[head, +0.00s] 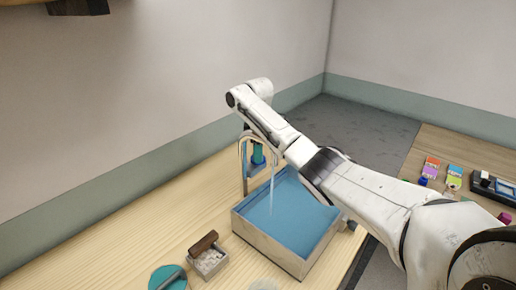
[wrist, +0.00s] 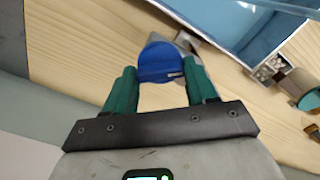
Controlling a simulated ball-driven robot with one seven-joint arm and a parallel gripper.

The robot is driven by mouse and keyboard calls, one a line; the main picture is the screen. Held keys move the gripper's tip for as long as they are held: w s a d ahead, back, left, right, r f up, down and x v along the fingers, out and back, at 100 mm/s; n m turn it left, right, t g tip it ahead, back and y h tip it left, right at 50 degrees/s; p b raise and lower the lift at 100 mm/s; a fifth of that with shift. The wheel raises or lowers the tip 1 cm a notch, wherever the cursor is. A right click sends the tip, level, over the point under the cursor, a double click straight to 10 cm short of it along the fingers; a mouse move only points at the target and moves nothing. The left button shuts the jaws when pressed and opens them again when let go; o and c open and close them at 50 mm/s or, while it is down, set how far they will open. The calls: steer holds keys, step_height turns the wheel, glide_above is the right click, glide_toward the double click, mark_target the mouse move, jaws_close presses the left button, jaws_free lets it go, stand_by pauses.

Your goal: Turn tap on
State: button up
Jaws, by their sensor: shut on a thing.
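The tap's curved metal spout (head: 241,150) stands at the back edge of the blue-lined basin (head: 270,250). A thin, pale stream (head: 271,195) runs down from the spout into the basin. In the wrist view, the round blue tap knob (wrist: 160,62) sits between the green fingers of my gripper (wrist: 160,78). The fingers are shut on it, one at each side. In the head view, my gripper (head: 258,155) points down beside the spout, and my arm partly hides the tap. The knob cannot be made out there.
In front of the basin lie a small box (head: 209,264) with a brown-handled tool (head: 203,242) and a teal disc (head: 168,278). A second wooden surface (head: 430,145) at right holds coloured cards and a dark tray. Bare wood lies left of the basin.

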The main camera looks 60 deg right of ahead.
steer(key=n, duration=0.4)
steer(key=shift+n+p, duration=0.3)
steer(key=shift+w+n, duration=0.1)
steer(key=shift+n, duration=2.5)
steer(key=o, duration=1)
steer(key=shift+o, duration=0.2)
steer(key=shift+r, duration=0.1)
step_height(320, 180, up, 11)
steer(key=p, duration=0.2)
steer(key=shift+f, duration=0.2)
